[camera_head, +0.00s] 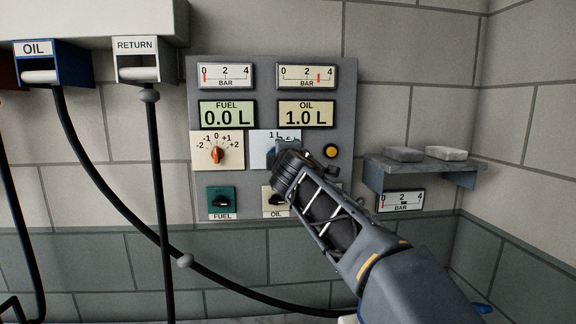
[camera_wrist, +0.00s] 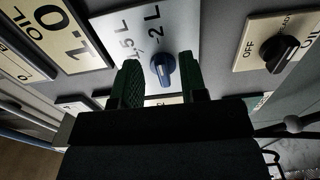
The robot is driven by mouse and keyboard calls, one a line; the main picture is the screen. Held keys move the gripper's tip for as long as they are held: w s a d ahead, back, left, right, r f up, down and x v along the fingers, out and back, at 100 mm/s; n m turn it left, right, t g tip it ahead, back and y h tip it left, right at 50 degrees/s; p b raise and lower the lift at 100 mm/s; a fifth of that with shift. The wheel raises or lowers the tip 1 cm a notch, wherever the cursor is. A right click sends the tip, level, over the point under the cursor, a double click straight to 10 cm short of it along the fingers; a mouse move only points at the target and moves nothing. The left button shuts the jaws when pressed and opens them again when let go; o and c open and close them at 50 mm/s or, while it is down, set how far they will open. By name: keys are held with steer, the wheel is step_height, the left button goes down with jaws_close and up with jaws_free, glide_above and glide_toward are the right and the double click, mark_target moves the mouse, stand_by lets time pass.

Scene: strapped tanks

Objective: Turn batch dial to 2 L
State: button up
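The batch dial is a blue knob (camera_wrist: 163,69) on a pale plate (camera_wrist: 135,27) printed with "1.5 L" and "2 L" in the wrist view. A white mark on the knob faces roughly towards the "2 L" print; its exact setting is hard to tell. In the head view the dial plate (camera_head: 257,141) is mostly covered by my gripper (camera_head: 284,165). In the wrist view my gripper (camera_wrist: 160,80) is open. Its two green fingers stand on either side of the knob, with gaps visible; I cannot tell how deep they reach.
The oil display (camera_head: 305,114) reads 1.0 L and the fuel display (camera_head: 228,114) 0.0 L. An orange-brown dial (camera_head: 217,154) is left of the batch dial. A yellow button (camera_head: 331,151) is right. A black oil switch (camera_wrist: 284,49) is near. Hoses hang at left; a shelf (camera_head: 421,165) juts out right.

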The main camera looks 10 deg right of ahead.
steer(key=s+b, duration=0.3)
steer(key=s, duration=0.9)
steer(key=shift+s, duration=0.2)
step_height(320, 180, down, 18)
steer(key=s+d+m+g, duration=0.2)
steer(key=m+g, duration=0.5)
steer(key=m, duration=0.1)
steer(key=s+d+f+m+g+p, duration=0.2)
steer(key=s+d+f+m+g, duration=0.1)
steer(key=s+f, duration=0.4)
steer(key=s+d+f+m+g+p, duration=0.2)
steer(key=s+d+f+m+g, duration=0.2)
steer(key=s+f, duration=0.4)
steer(key=shift+s+d+f+m+p, duration=0.25)
steer(key=shift+d+f+m, duration=0.3)
steer(key=shift+f+m, duration=0.9)
